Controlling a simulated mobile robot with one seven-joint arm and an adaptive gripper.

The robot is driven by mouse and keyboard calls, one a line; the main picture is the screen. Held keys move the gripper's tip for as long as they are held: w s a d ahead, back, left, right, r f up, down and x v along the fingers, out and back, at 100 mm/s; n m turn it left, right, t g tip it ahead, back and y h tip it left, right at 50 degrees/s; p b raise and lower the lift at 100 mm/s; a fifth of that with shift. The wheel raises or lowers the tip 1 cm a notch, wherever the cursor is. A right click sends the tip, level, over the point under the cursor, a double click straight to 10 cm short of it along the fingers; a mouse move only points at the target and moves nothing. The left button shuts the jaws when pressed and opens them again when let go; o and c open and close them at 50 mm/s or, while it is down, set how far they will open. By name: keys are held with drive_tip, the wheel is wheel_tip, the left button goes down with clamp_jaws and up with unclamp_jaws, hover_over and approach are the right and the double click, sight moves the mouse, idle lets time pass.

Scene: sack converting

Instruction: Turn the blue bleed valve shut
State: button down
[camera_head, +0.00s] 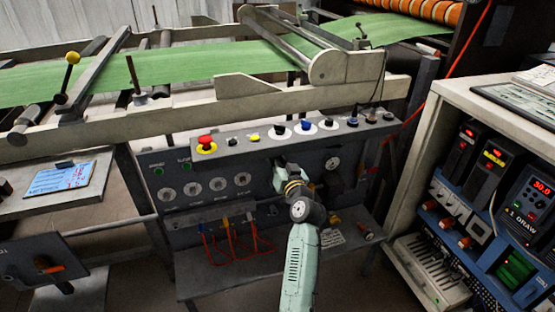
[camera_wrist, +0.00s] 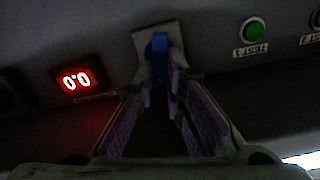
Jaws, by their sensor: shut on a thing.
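The blue bleed valve (camera_wrist: 157,44) shows in the wrist view at the far end of my fingers, against the grey panel. My gripper (camera_wrist: 161,80) has its fingertips closed around the valve's handle, with purple pads along the inner sides. In the head view my gripper (camera_head: 285,165) reaches the front face of the control panel, right of a row of round dials. There the gripper hides the valve. How far the handle is turned is hard to tell in the dark wrist view.
A ledge (camera_head: 228,145) with a red mushroom button (camera_head: 206,142) and several coloured knobs runs above my gripper. A red 0.0 display (camera_wrist: 76,80) and green button (camera_wrist: 253,29) flank the valve. Red-cabled plugs (camera_head: 235,240) sit lower left; a cabinet (camera_head: 415,165) stands right.

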drive_tip(key=shift+w+d+f+m+p, duration=0.15)
drive_tip(key=shift+m+p, duration=0.6)
drive_tip(key=shift+m, duration=1.8)
drive_tip(key=shift+s+d+f+m+p, duration=0.2)
drive_tip(key=shift+m+p, duration=0.55)
drive_tip(key=shift+m, duration=1.75)
drive_tip(key=shift+w+d+f+m+p, duration=0.2)
drive_tip(key=shift+m+p, duration=0.55)
drive_tip(key=shift+m, duration=1.8)
drive_tip(key=shift+f, duration=0.1)
drive_tip(key=c, duration=1.7)
unclamp_jaws()
drive_tip(key=shift+a, duration=0.1)
drive_tip(key=shift+o, duration=0.2)
drive_tip(key=v, duration=1.2)
